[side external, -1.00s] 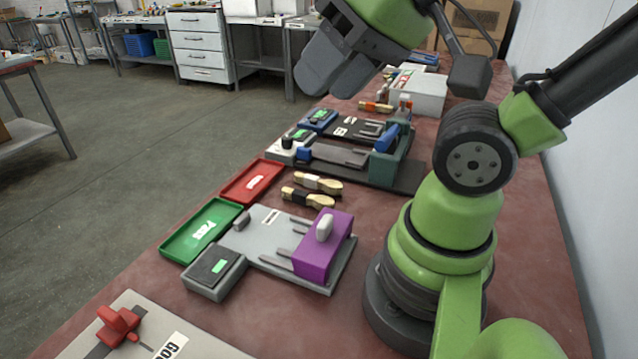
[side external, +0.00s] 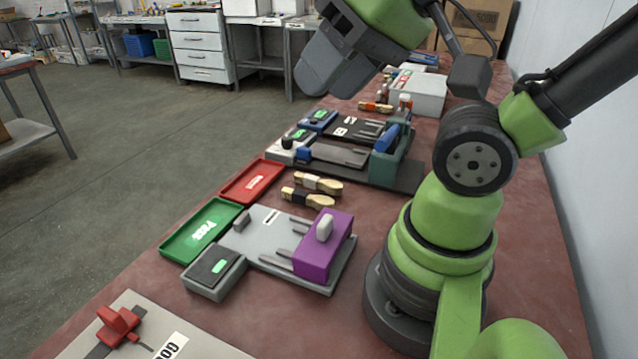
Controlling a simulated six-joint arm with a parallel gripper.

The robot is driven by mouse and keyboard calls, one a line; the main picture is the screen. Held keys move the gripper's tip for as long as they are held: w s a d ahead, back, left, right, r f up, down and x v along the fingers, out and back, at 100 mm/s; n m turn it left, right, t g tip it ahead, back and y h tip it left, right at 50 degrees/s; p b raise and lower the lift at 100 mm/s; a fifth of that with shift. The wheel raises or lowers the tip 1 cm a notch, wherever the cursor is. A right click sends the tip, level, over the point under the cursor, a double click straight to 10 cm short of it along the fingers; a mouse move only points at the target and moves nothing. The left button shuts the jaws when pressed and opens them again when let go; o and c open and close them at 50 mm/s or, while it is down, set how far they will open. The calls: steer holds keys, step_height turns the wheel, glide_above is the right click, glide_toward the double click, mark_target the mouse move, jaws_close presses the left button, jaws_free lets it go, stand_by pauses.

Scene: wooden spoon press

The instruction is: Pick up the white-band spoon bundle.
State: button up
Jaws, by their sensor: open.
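The white-band spoon bundle (side external: 318,184) lies on the reddish table, a pale wooden bundle with a whitish band. A similar bundle with a black band (side external: 308,198) lies just in front of it, close beside it. My gripper (side external: 322,72) is raised high above the table, behind and above the bundles in the picture. It is open, and no object shows in it. The fingers overlap in this view, so the gap between them is hidden.
A red tray (side external: 233,194) and a green tray (side external: 172,249) lie left of the bundles. A grey fixture with a purple block (side external: 318,258) stands in front. A dark fixture with a teal block (side external: 388,168) stands behind. Another bundle (side external: 376,107) lies farther back.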

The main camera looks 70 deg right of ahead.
steer(key=shift+o, duration=0.4)
steer(key=shift+w, duration=0.1)
steer(key=n+g+h, duration=0.2)
steer(key=n+g, duration=0.1)
steer(key=g, duration=0.4)
glide_above(318, 179)
step_height(318, 179, down, 25)
steer(key=shift+a+f, duration=0.1)
steer(key=shift+f, duration=2.85)
jaws_close()
